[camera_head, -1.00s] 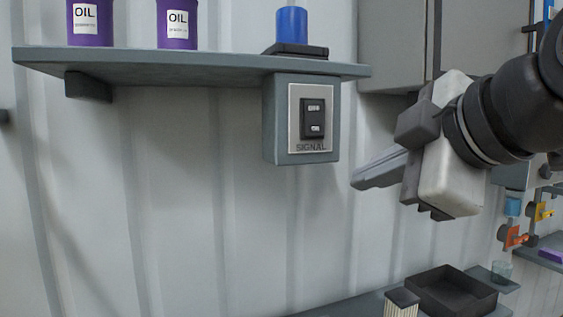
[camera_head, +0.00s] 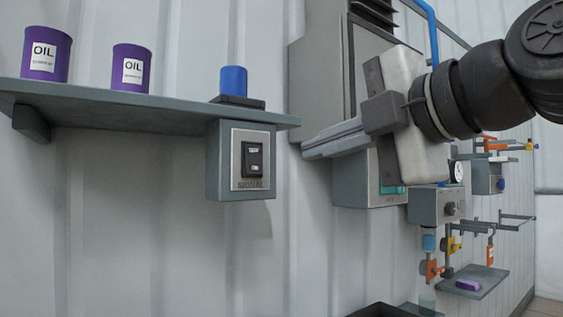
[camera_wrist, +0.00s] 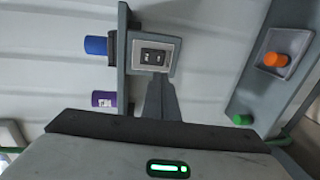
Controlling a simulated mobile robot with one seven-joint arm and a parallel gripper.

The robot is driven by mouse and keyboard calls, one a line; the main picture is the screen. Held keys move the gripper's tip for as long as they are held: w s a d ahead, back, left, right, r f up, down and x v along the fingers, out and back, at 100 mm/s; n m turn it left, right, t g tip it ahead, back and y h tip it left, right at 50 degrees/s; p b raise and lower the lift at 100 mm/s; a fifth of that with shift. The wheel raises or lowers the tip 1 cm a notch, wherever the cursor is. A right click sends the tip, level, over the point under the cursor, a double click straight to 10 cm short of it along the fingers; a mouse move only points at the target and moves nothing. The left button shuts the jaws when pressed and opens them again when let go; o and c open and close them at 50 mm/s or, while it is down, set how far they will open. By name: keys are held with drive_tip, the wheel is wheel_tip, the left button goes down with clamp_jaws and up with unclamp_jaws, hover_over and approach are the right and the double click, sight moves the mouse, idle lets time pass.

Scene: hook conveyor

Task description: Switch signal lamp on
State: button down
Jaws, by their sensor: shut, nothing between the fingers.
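A black rocker switch (camera_head: 252,160) sits on a light plate marked SIGNAL, on a grey box (camera_head: 213,165) under the wall shelf. It also shows in the wrist view (camera_wrist: 153,57). My gripper (camera_head: 306,148) is shut and empty, to the right of the switch box at about the switch's height. In the wrist view its closed fingers (camera_wrist: 160,82) point at the lower edge of the switch plate. I cannot tell whether they touch it. A blue cylinder (camera_head: 233,80) on a black base stands on the shelf above; I cannot tell whether it is the lamp.
The grey shelf (camera_head: 120,111) holds two purple OIL cans (camera_head: 46,54). A grey cabinet (camera_head: 313,80) stands behind my gripper. Another box with an orange knob (camera_wrist: 275,60) and a green button (camera_wrist: 243,119) lies to the right. The wall below the switch is clear.

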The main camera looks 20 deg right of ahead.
sight(255, 171)
drive_tip(key=p+x, duration=0.1)
drive_tip(key=x, duration=1.2)
drive_tip(key=shift+w+a+f, duration=0.1)
drive_tip(key=shift+w+f, duration=0.05)
drive_tip(key=shift+w, duration=0.2)
drive_tip(key=f+b, duration=0.1)
drive_tip(key=b, duration=0.1)
drive_tip(key=shift+w+a+b, duration=0.1)
drive_tip(key=shift+w+b, duration=0.05)
drive_tip(key=shift+b, duration=0.25)
drive_tip(key=shift+r+t, duration=0.3)
drive_tip(key=shift+t, duration=0.1)
drive_tip(key=shift+r, duration=0.15)
